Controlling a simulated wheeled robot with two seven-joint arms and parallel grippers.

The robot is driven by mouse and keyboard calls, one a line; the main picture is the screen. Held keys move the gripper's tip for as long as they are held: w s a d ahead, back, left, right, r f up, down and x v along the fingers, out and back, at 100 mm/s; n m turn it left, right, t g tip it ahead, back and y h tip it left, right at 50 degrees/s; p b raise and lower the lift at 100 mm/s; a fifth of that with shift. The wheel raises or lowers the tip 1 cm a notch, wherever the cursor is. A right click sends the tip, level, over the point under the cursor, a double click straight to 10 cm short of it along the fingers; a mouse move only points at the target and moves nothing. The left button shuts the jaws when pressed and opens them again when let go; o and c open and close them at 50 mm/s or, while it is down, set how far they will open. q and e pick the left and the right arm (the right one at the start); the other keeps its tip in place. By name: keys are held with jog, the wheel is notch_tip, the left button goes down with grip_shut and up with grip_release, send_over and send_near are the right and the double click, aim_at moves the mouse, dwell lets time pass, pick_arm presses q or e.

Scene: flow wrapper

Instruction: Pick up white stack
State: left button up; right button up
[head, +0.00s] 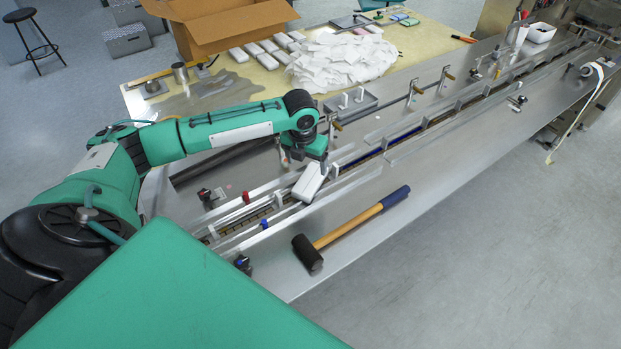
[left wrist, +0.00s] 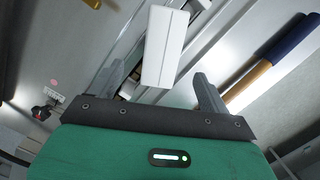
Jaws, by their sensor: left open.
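A white stack (head: 309,183), a rectangular block, lies tilted across the conveyor channel of the long metal machine. In the left wrist view the white stack (left wrist: 165,45) shows as a bright block with a line along its length. My left gripper (head: 308,163) is just behind and above it in the head view. In the left wrist view my left gripper (left wrist: 164,84) is open. Its two grey fingers stand apart, with the stack's near end in the space between and beyond them. Nothing is held. My right gripper is not in view.
A hammer (head: 345,229) with a blue and yellow handle lies on the machine's metal surface (head: 420,215), right of the stack. Metal guide rails (head: 365,178) flank the channel. Behind are a cardboard box (head: 222,22), a heap of white wrappers (head: 341,58) and several white packs (head: 262,47).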

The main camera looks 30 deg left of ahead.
aim_at(310, 179)
pick_arm(q)
jog(key=shift+w+f, duration=0.15)
jog(key=shift+f, duration=0.5)
jog(key=shift+w+a+f, duration=0.1)
jog(key=shift+f, duration=0.25)
jog(key=shift+w+d+f+p, duration=0.1)
jog(key=shift+d+f+p, duration=0.05)
jog(key=shift+f+p, duration=0.4)
jog(key=shift+w+d+f+p, duration=0.1)
jog(key=shift+d+f+p, duration=0.05)
jog(key=shift+f+p, duration=0.35)
notch_tip(310, 179, down, 3)
jog(key=shift+w+r, duration=0.15)
jog(key=shift+r, duration=0.05)
jog(key=shift+a+f, duration=0.1)
jog(key=shift+f, duration=0.15)
jog(key=c, duration=1.1)
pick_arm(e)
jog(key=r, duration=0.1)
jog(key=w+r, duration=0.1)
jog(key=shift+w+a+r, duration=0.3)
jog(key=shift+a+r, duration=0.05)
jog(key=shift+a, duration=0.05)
